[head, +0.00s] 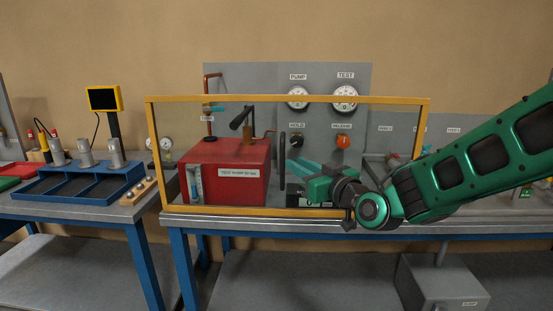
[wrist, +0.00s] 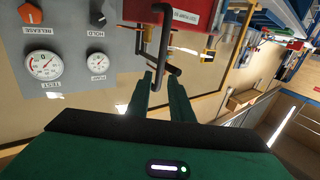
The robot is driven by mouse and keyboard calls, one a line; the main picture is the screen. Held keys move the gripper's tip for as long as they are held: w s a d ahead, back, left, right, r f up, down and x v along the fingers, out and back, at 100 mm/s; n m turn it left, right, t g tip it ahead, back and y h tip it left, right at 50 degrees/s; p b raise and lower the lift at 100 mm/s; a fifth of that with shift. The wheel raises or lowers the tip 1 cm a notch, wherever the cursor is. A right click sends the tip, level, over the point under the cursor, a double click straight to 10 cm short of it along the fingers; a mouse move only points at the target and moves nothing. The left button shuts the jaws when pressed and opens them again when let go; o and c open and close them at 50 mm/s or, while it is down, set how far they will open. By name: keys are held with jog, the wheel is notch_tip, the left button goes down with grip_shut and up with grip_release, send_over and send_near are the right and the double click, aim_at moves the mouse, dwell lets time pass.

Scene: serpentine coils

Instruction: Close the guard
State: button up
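The guard (head: 288,99) is a clear panel in a yellow frame. In the head view it spans the front of the bench, before the red pump box (head: 225,160). A black upright bar handle (head: 282,155) is near its middle. It also shows in the wrist view as a black bar (wrist: 164,40). My gripper (head: 292,168) is just right of the handle in the head view. In the wrist view my gripper's fingers (wrist: 160,82) are apart, with the lower end of the handle between them. Whether they touch it is unclear. My arm hides the frame's lower right corner.
Behind the panel are a grey board with gauges (head: 345,94), an orange release knob (head: 343,141) and a black hold knob (head: 297,139). A blue tray (head: 80,185) with metal cylinders is on the left bench. A grey box (head: 440,280) is below the bench.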

aim_at(284, 157)
jog(key=x, duration=0.8)
jog(key=shift+w+a, duration=0.1)
jog(key=shift+w, duration=0.2)
